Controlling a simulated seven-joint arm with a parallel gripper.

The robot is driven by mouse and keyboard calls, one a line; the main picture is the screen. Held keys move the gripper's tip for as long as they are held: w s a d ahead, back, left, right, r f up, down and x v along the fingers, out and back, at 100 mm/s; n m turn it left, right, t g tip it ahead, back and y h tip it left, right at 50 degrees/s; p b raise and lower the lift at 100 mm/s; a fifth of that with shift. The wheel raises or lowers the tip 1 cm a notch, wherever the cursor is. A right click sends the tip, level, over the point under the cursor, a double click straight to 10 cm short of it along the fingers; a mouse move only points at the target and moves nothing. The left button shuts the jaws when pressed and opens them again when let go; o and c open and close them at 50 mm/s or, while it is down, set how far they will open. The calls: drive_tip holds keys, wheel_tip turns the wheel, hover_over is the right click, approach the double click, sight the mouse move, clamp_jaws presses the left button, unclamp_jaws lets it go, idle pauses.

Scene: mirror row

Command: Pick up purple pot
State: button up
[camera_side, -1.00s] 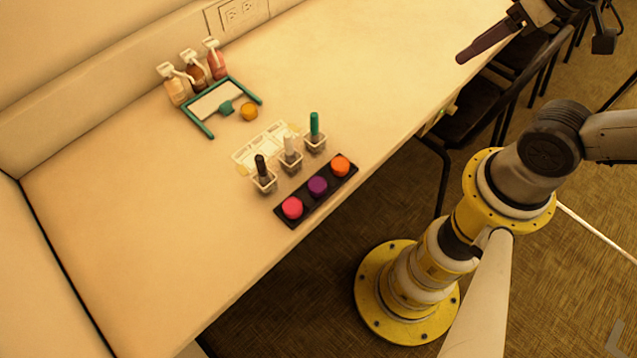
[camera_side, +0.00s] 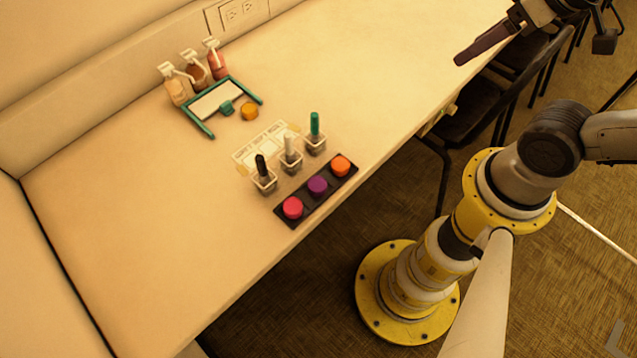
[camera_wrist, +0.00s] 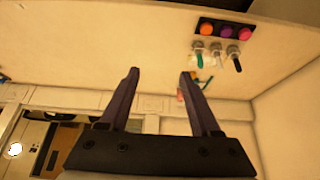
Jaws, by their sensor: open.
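The purple pot (camera_side: 317,185) sits in the middle of a black tray (camera_side: 304,202), between a pink pot (camera_side: 292,207) and an orange pot (camera_side: 341,166). The tray lies near the front edge of the table. In the wrist view the purple pot (camera_wrist: 225,32) shows at the upper right. My gripper (camera_wrist: 160,72) is open and empty, with its two dark fingers apart. In the side view my gripper (camera_side: 482,45) is at the upper right, high and far from the pots, and only partly in frame.
Three clear cups with a black, a white (camera_side: 290,156) and a green handle stand just behind the tray. The right of the table is clear.

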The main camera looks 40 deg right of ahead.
drive_tip(key=shift+o, duration=1)
drive_tip(key=w+r+m, duration=0.2)
drive_tip(key=w+m, duration=0.2)
drive_tip(key=m, duration=0.3)
drive_tip(key=m+g, duration=0.3)
drive_tip(key=g, duration=0.3)
hover_over(317, 185)
wheel_tip(317, 185, down, 17)
wheel_tip(317, 185, down, 12)
drive_tip(key=shift+f, duration=0.25)
